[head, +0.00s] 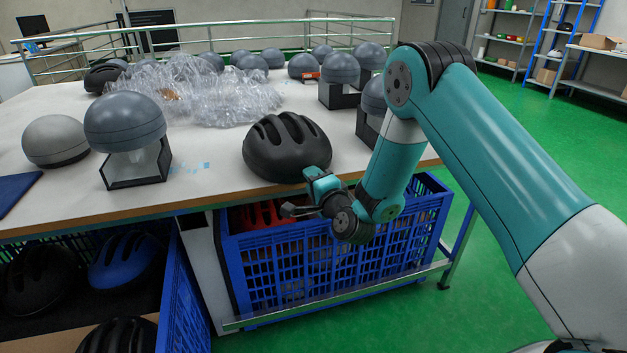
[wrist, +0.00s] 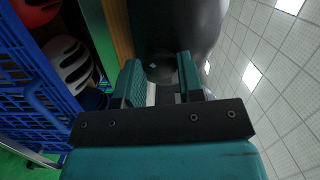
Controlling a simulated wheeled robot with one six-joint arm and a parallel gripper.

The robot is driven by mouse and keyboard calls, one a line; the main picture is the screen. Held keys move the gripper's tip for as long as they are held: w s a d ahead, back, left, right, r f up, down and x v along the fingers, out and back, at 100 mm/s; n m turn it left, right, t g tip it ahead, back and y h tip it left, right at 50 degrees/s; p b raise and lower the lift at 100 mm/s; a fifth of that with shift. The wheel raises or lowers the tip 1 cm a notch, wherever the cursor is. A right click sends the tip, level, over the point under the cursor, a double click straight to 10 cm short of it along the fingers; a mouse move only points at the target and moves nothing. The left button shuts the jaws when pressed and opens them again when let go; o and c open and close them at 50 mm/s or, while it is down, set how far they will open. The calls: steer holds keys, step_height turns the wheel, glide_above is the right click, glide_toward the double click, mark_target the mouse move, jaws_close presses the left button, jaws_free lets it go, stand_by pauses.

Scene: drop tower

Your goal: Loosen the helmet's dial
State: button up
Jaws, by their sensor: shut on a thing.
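A black vented helmet (head: 287,145) sits at the front edge of the white table. In the wrist view the helmet (wrist: 180,25) is a large dark curved surface ahead of my gripper (wrist: 157,85). Its dial (wrist: 160,71) shows as a small dark round piece between the two teal fingers, and the fingers are shut on it. In the head view my gripper (head: 315,178) reaches the helmet's lower right side, just at the table edge. There the wrist and fingers hide the dial. I cannot tell how far the dial is turned.
The white table (head: 60,205) carries several grey domes on stands and a heap of clear plastic wrap (head: 215,95). A blue crate (head: 330,262) with helmets stands below the table edge, under my wrist. More helmets lie on the lower left shelf. Green floor is free at right.

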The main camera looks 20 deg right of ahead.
steer(key=shift+f+n+p, duration=0.1)
steer(key=shift+n+p, duration=0.65)
steer(key=shift+n, duration=3.55)
steer(key=o, duration=0.9)
steer(key=shift+o, duration=0.2)
